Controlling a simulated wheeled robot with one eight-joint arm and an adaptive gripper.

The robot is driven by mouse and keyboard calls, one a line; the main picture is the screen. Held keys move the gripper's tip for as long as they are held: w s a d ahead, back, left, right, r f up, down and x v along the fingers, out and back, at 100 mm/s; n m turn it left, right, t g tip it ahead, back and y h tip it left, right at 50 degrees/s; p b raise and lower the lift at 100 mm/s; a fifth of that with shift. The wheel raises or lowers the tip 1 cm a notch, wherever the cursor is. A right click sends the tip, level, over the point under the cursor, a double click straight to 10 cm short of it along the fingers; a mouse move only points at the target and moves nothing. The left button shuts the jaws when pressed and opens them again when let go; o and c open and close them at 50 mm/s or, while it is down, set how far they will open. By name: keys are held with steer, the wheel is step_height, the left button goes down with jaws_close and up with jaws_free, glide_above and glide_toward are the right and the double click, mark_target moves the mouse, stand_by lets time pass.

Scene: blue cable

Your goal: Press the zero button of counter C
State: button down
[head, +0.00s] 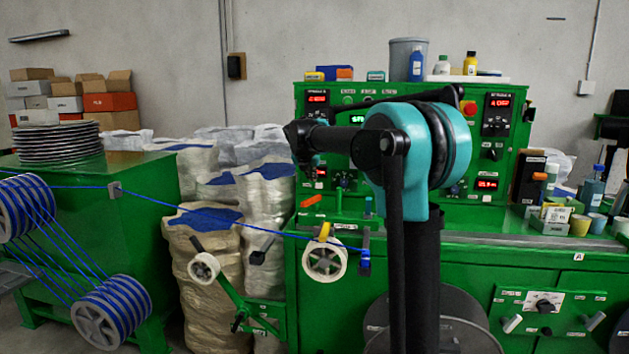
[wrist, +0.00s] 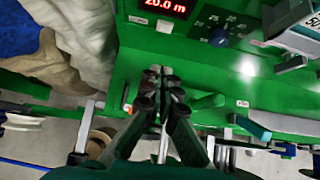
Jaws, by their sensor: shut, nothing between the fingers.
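My gripper (wrist: 160,73) is shut and empty in the wrist view, its fingertips in front of the green panel. Above them is a counter display (wrist: 159,6) with red digits reading 20.0 m. A small white label (wrist: 139,20) sits under it, too small to read. A blue knob (wrist: 219,37) is to its right.
The green machine (head: 460,215) carries more displays and knobs. Blue cable (head: 210,216) runs from the spools (head: 112,310) at left to a white pulley (head: 325,260). Sacks (head: 265,195) stand left of the machine. Bottles and boxes (head: 555,220) crowd its right ledge.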

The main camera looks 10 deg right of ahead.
mark_target(319, 188)
steer(key=x, duration=0.3)
steer(key=r+x, duration=0.1)
steer(key=x, duration=0.3)
steer(key=w+x, duration=0.1)
steer(key=x, duration=0.3)
steer(key=shift+w+d+r, duration=0.15)
steer(key=shift+d, duration=0.1)
steer(key=shift+w+d, duration=0.2)
steer(key=shift+w, duration=0.4)
